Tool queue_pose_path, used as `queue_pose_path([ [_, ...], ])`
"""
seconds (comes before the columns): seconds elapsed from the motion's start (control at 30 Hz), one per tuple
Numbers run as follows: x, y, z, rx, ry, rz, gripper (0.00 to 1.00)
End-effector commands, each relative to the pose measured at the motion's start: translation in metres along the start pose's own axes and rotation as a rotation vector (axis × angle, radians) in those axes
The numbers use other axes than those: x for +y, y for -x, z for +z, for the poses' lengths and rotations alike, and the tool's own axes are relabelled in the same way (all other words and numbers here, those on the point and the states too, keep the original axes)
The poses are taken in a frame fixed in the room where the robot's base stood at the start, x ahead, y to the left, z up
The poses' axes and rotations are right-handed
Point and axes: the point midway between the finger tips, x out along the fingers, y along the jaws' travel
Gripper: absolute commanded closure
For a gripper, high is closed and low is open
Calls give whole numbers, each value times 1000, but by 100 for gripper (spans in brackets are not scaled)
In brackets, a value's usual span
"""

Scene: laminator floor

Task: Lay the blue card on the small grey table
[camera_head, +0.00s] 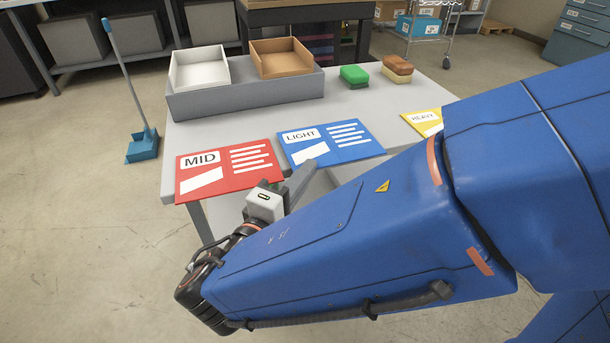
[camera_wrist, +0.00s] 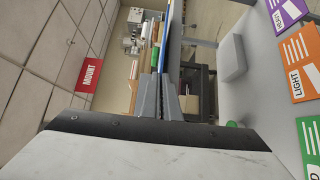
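The blue card (camera_head: 330,141), marked LIGHT, lies at the front of a light grey table (camera_head: 400,92), between two other cards. My gripper (camera_head: 304,177) is at its front edge, reaching in from the front. In the wrist view, which is turned sideways, the blue card (camera_wrist: 168,42) shows edge-on as a thin strip running out from the fingertips. My gripper (camera_wrist: 160,82) looks closed on that edge, with hardly any gap between the fingers. Whether the card is lifted is not clear. I cannot pick out a separate small grey table.
A red MID card (camera_head: 228,168) lies close left; a yellow HEAVY card (camera_head: 423,121) is partly behind my arm. Behind stand a grey holder (camera_head: 248,98) with two trays and green (camera_head: 354,75) and brown (camera_head: 397,66) blocks. The wrist view shows an orange LIGHT card (camera_wrist: 296,70).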

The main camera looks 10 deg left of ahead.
Motion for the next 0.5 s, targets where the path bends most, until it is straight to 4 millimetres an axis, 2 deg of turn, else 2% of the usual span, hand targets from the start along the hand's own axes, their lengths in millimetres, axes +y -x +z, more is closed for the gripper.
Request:
queue_pose_path([
  [0.07, -6, 0, 0, 0, 1, 0, 100],
  [0.43, -9, 0, 0, 0, 0, 0, 100],
  [0.5, -9, 0, 0, 0, -1, 0, 84],
])
